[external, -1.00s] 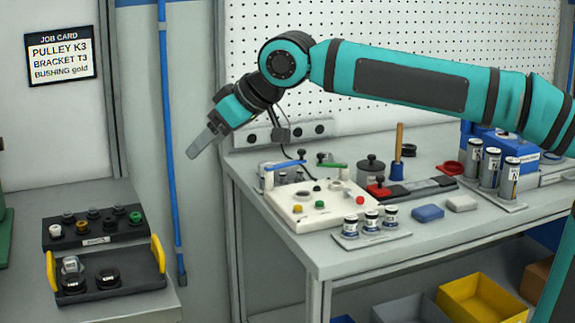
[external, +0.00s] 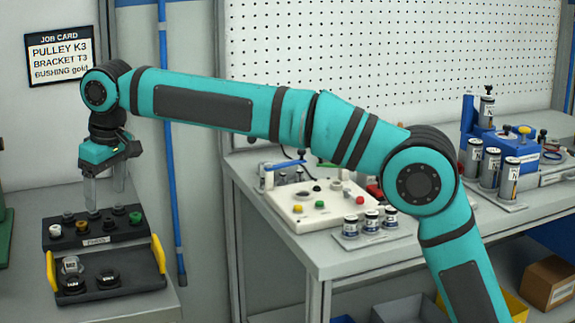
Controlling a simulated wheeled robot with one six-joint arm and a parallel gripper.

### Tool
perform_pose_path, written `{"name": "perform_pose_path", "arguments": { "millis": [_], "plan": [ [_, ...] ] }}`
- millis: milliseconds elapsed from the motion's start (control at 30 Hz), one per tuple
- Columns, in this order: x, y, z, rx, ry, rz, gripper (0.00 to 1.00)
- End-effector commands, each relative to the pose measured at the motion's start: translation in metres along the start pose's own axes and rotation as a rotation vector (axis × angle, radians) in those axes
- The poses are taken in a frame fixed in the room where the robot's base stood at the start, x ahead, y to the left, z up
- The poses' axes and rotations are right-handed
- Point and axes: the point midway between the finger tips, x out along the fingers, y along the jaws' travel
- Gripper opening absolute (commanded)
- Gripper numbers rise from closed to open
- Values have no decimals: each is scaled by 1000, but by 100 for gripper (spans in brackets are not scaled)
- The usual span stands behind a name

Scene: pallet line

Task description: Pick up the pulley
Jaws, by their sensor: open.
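Two dark round parts, which look like pulleys, lie in the black tray with yellow handles (external: 145,285). One is at the front left (external: 72,286) and the other is to its right (external: 107,277). Each has a small pale label that is too small to read. A metallic part (external: 71,265) sits behind the left one. My gripper (external: 105,196) is open and empty, pointing down. It hangs above the black rack (external: 97,240) behind the tray, apart from the round parts.
The rack holds several small bushings, among them a white one (external: 55,230) and a green one (external: 135,217). A job card (external: 60,60) on the wall reads Pulley K3, Bracket T3, Bushing gold. A blue pipe (external: 172,150) runs down the wall right of the gripper.

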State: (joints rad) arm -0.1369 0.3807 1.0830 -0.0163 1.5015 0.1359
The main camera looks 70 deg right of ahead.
Motion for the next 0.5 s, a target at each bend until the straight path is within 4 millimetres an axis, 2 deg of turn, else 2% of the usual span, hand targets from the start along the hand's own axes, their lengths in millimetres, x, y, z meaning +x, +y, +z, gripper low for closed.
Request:
{"name": "perform_pose_path", "arguments": {
  "millis": [100, 333, 500],
  "plan": [
    [13, -5, -10, 0, -36, 5, 72],
    [28, -7, -13, 0, -59, 8, 72],
    [55, -6, -10, 0, -59, 8, 72]
  ]
}}
